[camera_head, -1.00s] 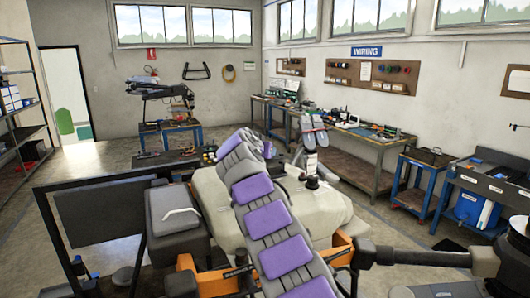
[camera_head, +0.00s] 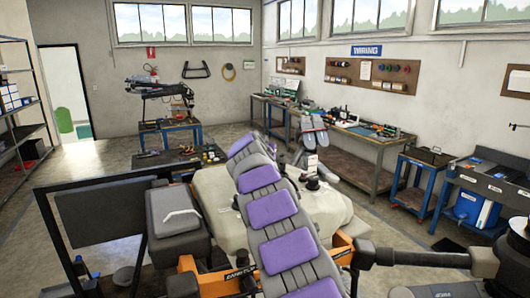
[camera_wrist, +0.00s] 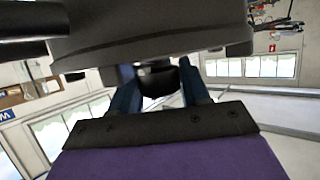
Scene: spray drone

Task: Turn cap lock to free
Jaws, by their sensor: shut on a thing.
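In the wrist view the two blue fingers of my gripper (camera_wrist: 160,92) close in from both sides on a small black knob-like part (camera_wrist: 157,80). It sits under a broad dark grey body (camera_wrist: 150,35) that fills the top of that view. I cannot tell how the knob is turned, nor whether it is the cap lock. In the head view a cream tank (camera_head: 215,195) lies behind my purple-padded arm, with a black cap (camera_head: 312,183) on its top. My gripper cannot be made out in the head view.
A grey box-shaped part (camera_head: 175,210) and a dark rail (camera_head: 95,183) stand left of the tank. An orange frame (camera_head: 215,280) lies below it, and a thick black rod (camera_head: 420,257) is at right. Workbenches (camera_head: 340,150) line the right wall. Open floor shows behind.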

